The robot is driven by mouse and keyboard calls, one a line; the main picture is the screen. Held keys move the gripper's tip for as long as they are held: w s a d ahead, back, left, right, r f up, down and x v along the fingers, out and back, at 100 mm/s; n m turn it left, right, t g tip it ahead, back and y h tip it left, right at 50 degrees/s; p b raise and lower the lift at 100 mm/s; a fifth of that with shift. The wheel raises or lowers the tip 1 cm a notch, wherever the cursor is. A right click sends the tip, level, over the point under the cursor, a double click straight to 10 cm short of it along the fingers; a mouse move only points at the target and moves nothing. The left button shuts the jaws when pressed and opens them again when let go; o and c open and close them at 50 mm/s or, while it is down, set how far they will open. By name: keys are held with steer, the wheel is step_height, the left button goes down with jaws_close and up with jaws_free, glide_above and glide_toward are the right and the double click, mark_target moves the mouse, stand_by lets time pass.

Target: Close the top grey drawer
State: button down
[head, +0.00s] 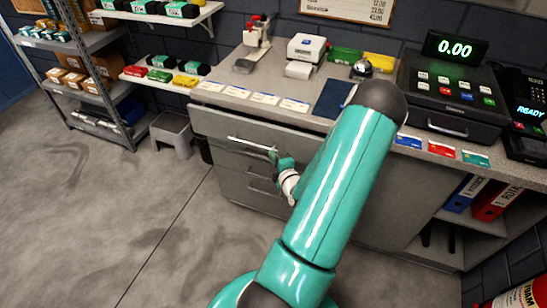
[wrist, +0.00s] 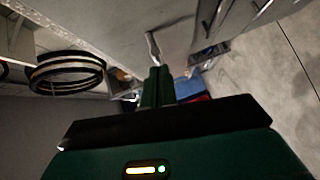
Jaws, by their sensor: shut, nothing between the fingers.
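The top grey drawer (head: 215,125) is at the left of the grey cabinet under the bench, with a long pale bar handle (head: 245,143). A dark gap shows by its lower left edge; how far it stands out is hard to tell. My gripper (head: 274,156) is in front of the drawer, close to the right end of the handle; I cannot tell if they touch. In the wrist view my green fingers (wrist: 158,72) are shut together and empty, and a pale bar end (wrist: 153,46) shows just beyond their tips.
Lower drawers (head: 235,190) sit beneath. A grey step stool (head: 171,138) and a metal shelf (head: 90,75) stand to the left. The bench top holds a cash register (head: 450,95) and a bell (head: 362,68). The floor (head: 140,220) in front is clear.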

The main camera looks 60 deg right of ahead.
mark_target(283, 143)
steer(key=shift+d, duration=0.1)
stand_by(0.4)
steer(key=d, duration=0.8)
steer(key=shift+w, duration=0.4)
steer(key=shift+d+r, duration=0.15)
steer(key=shift+d, duration=0.05)
steer(key=shift+a, duration=0.1)
